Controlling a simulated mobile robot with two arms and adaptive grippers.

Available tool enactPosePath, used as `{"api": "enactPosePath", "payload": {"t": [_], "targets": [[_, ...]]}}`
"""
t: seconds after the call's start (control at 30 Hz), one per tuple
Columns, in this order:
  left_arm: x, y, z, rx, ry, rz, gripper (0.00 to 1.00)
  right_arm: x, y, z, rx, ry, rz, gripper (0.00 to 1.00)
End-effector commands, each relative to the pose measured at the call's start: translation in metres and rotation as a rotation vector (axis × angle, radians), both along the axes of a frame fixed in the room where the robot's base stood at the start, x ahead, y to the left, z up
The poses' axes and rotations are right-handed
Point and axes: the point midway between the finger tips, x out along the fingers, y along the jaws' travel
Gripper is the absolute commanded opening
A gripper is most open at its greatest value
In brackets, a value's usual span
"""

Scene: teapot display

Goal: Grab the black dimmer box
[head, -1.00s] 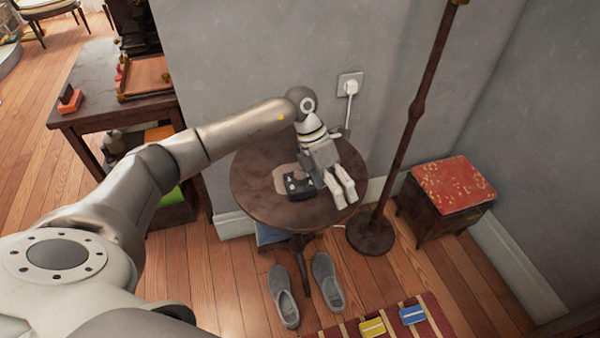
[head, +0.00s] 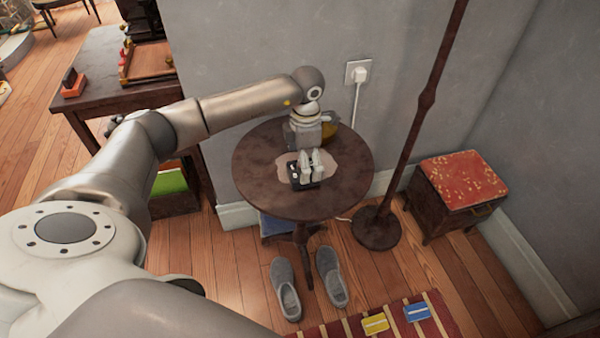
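The black dimmer box (head: 296,182) sits on the round dark wooden table (head: 255,190), on a pale irregular patch. My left gripper (head: 311,164) comes in from behind the box, with its two pale fingers over the box's middle and right part. The fingers cover part of the box, and I cannot tell whether they touch it or how far apart they are. My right gripper is not in view.
A brownish-yellow object (head: 330,126) stands behind my gripper, partly hidden. A floor lamp pole (head: 413,125) rises just right of the table. A wall socket (head: 358,72) with a plug is behind. A red-topped stool (head: 461,180) stands at right.

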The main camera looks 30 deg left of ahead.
Motion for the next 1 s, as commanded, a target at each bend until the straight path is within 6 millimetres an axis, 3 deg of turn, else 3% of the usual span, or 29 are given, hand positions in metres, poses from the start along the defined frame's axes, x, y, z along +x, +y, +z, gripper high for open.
{"api": "enactPosePath", "payload": {"t": [0.2, 0.43, 0.83, 1.0], "targets": [[-0.001, 0.0, -0.032, 0.001, 0.002, 0.0, 0.95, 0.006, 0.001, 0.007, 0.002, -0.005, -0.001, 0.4], [-0.001, 0.0, -0.034, 0.001, -0.001, 0.0, 0.95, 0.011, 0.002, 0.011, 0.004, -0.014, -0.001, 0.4], [-0.001, 0.0, -0.034, 0.0, 0.0, 0.0, 0.44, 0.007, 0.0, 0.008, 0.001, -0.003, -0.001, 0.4], [-0.001, 0.0, -0.034, 0.0, 0.0, 0.0, 0.44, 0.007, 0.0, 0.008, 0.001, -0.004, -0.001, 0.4]]}}
